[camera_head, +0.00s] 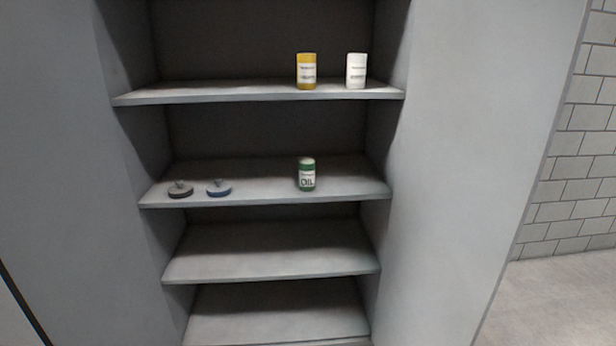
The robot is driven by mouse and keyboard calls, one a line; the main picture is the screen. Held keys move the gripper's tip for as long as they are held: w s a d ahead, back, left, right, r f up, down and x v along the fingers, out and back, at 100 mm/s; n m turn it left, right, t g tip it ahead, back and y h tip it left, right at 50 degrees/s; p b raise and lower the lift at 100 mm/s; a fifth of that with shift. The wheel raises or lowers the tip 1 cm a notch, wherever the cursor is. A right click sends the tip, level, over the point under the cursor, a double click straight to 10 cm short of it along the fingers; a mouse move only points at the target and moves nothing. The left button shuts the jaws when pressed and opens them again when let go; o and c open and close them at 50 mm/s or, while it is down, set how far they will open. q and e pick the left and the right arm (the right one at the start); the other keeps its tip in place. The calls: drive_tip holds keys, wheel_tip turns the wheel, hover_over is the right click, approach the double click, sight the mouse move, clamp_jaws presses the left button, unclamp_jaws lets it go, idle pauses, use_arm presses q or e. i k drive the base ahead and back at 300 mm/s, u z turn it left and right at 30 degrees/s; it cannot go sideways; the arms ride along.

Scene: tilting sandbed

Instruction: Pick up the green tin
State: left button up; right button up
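The green tin (307,175) stands upright on the second visible shelf from the top, right of the middle and near the front edge. It has a pale label with dark lettering that looks like "OIL". Nothing blocks the view of it. Neither of my grippers shows in the head view.
A yellow tin (306,72) and a white tin (356,71) stand on the shelf above (200,94). A dark disc-like item (180,189) and a blue one (219,187) lie left of the green tin. The two lower shelves look empty. Grey cabinet doors (470,130) flank the opening.

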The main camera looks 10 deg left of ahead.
sight(306, 166)
drive_tip(key=u, duration=0.2)
drive_tip(key=i, duration=0.55)
drive_tip(key=u, duration=0.6)
drive_tip(key=i, duration=1.35)
